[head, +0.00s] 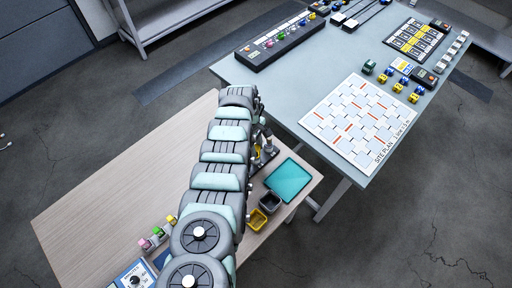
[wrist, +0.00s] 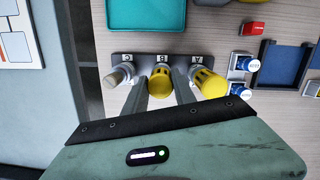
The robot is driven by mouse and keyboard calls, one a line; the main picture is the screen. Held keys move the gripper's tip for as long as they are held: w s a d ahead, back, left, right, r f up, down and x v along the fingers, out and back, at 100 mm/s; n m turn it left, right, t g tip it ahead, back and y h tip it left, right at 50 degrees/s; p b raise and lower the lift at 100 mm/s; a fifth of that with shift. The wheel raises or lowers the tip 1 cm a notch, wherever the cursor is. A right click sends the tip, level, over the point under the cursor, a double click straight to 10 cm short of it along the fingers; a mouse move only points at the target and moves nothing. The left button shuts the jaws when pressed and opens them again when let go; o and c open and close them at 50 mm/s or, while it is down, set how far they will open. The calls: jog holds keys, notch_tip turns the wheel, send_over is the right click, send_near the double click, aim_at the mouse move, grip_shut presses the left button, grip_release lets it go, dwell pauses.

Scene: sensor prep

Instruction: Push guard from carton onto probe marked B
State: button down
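In the wrist view a dark rack (wrist: 178,58) carries three probes lettered C, A and B. Probe C (wrist: 119,75) at the left shows a bare, pale tip. In the head view my arm mostly hides the rack.
A teal tray (head: 288,180) lies beside the rack, near the bench edge. A yellow bin (head: 258,219) and a black bin (head: 270,203) stand close by. In the wrist view a red block (wrist: 253,28), blue-and-white pieces (wrist: 248,64) and a blue tray (wrist: 280,64) lie to the right.

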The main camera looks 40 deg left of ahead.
jog(key=c, duration=0.9)
grip_release()
jog(key=shift+c, duration=0.2)
jog(key=shift+o, duration=0.3)
jog(key=shift+o, duration=0.9)
jog(key=shift+r+p, duration=0.7)
jog(key=shift+p, duration=0.1)
notch_tip(320, 180, up, 6)
jog(key=p, duration=0.6)
jog(key=shift+f, duration=0.1)
